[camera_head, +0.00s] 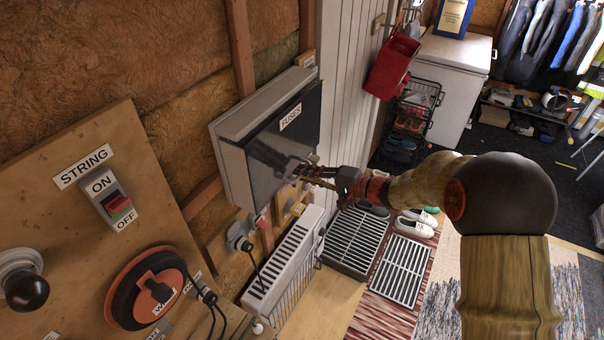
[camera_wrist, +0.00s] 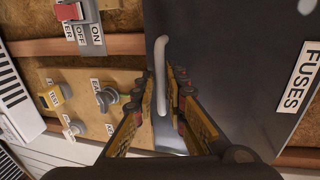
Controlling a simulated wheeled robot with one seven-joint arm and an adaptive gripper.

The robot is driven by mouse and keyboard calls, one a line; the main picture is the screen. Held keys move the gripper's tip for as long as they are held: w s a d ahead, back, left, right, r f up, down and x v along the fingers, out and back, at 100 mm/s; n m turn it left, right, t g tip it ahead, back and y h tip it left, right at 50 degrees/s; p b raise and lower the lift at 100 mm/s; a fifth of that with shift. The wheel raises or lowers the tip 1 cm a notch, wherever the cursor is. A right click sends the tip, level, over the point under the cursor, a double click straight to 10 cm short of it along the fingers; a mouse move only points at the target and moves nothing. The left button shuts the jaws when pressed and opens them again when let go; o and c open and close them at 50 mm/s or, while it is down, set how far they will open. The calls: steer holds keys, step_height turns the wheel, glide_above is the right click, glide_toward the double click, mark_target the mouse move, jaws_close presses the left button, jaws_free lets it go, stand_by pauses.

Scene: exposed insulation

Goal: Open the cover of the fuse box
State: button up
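The fuse box (camera_head: 235,125) is a grey box on the insulated wall, left of centre in the head view. Its dark cover (camera_head: 298,105) bears a FUSES label and looks closed. In the wrist view the cover (camera_wrist: 235,60) fills the right side. A pale bar handle (camera_wrist: 161,60) stands out from the cover. My gripper (camera_head: 308,172) is at the cover's lower part. In the wrist view its two fingers (camera_wrist: 163,85) lie on either side of the handle and look apart. Contact with the handle cannot be made out.
A white slatted heater (camera_head: 285,260) is below the box. A red bin (camera_head: 391,67) hangs to the right.

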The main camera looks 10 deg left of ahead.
steer(key=shift+w+a+f, duration=0.1)
steer(key=shift+w+a, duration=0.05)
steer(key=shift+a, duration=0.45)
jaws_close()
steer(key=shift+d, duration=0.1)
stand_by(0.4)
